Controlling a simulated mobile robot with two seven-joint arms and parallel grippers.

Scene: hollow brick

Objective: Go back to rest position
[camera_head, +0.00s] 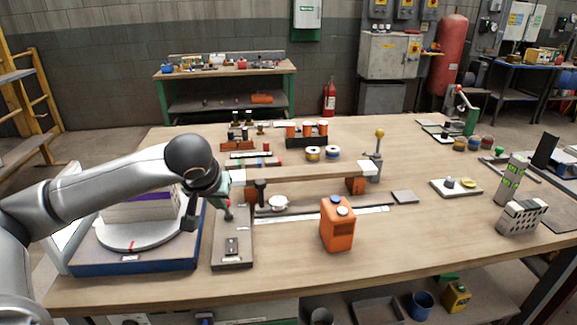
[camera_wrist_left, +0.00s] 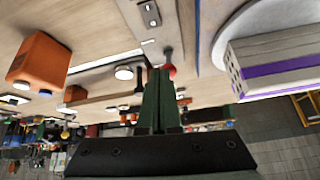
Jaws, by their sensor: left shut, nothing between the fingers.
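My left gripper (camera_head: 226,186) reaches in from the left over the workbench, above the grey base plate (camera_head: 232,258). In the left wrist view its green fingers (camera_wrist_left: 159,72) are together with nothing between them. A red-knobbed lever (camera_head: 228,211) stands just below the fingers; its red knob (camera_wrist_left: 170,72) shows close beside the fingertips, and I cannot tell whether they touch. A pale hollow brick (camera_head: 522,216) stands at the right of the bench, far from the gripper. My right gripper is in neither view.
A turntable on a blue base (camera_head: 140,262) carries a white and purple block (camera_head: 135,210), partly hidden behind my left arm. An orange box (camera_head: 338,225) stands at the middle front. A raised beam (camera_head: 310,173) lies right of the gripper. Bare bench top shows at front right.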

